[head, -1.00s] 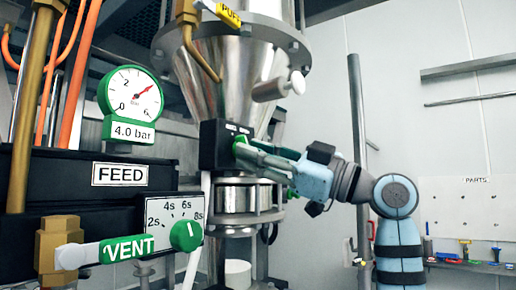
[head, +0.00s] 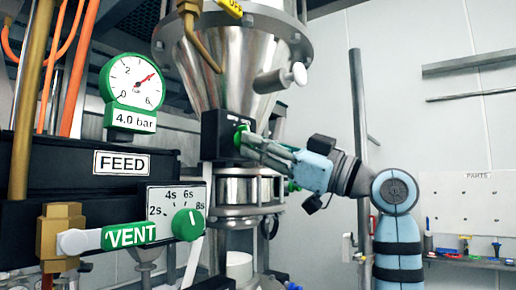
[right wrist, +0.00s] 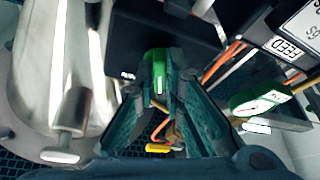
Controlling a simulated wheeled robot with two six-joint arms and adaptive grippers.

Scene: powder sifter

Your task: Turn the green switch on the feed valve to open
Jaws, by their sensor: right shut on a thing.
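The green switch (head: 240,134) sits on the front of a black valve box (head: 212,137) below the steel cone. My right gripper (head: 244,143) reaches in from the right and is shut on the switch. In the right wrist view the green switch (right wrist: 157,72) shows between the two fingertips (right wrist: 160,88), with a pale mark on its face. The fingers partly hide it. The small lettering on the box is too small to read. My left gripper is not in view.
A steel hopper (head: 245,75) stands above the valve box. At the left are a pressure gauge (head: 133,82) at 4.0 bar, a black FEED box (head: 50,175), a VENT lever (head: 128,235) and a green timer knob (head: 187,224). A parts board (head: 470,205) hangs far right.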

